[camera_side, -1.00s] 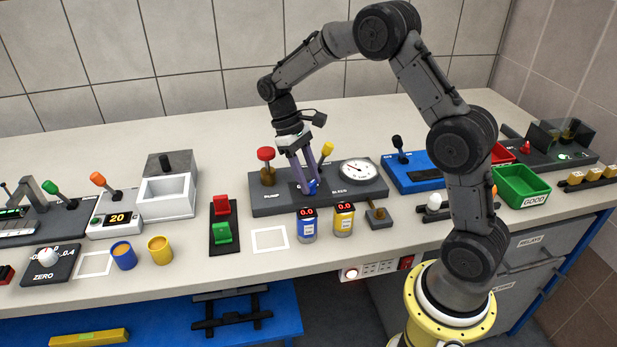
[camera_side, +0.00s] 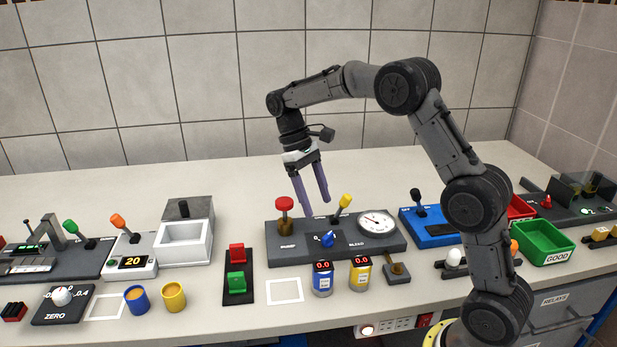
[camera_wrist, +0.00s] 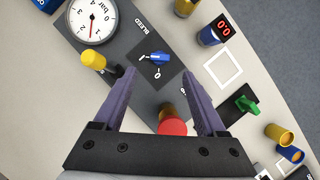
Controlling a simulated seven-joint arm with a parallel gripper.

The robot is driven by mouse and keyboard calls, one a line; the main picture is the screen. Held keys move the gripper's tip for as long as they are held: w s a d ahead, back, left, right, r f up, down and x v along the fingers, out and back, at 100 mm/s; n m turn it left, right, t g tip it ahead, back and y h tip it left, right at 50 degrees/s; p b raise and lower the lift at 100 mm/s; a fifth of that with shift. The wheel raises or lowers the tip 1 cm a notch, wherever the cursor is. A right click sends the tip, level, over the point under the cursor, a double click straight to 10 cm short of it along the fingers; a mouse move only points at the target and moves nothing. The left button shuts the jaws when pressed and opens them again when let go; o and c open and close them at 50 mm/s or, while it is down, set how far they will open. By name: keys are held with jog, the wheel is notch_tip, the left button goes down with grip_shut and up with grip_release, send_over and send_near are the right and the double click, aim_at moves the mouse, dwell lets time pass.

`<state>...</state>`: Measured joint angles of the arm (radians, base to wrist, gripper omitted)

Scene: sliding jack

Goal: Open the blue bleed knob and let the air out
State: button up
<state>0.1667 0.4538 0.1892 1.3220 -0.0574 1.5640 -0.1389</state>
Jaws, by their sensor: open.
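The blue bleed knob (camera_side: 328,239) sits on the dark grey panel (camera_side: 284,255), beside the word BLEED. It also shows in the wrist view (camera_wrist: 159,57), between marks that look like I and O; I cannot tell exactly which it points to. My gripper (camera_side: 315,206) is open and empty, above the knob and clear of it. Its fingertips show in the wrist view (camera_wrist: 160,74), spread to either side of the knob. The round gauge (camera_side: 376,223) is right of the knob; its red needle shows in the wrist view (camera_wrist: 92,18), but the exact reading is unclear.
A red-topped pump knob (camera_side: 285,204) stands left of the blue knob, and a yellow lever (camera_side: 343,205) stands behind it. Blue and yellow counter cans (camera_side: 322,280) stand in front of the panel. A red and green switch box (camera_side: 237,283) is to the left.

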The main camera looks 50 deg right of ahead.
jog(key=v, duration=0.5)
jog(key=shift+w+r, duration=0.15)
jog(key=shift+r, duration=0.25)
jog(key=s+a+r+t, duration=0.4)
jog(key=s+a+r, duration=0.1)
jog(key=s+r, duration=0.8)
jog(key=s+a+f+t, duration=0.3)
jog(key=s+f+t, duration=0.3)
jog(key=s+f, duration=0.6)
jog(key=shift+s, duration=0.55)
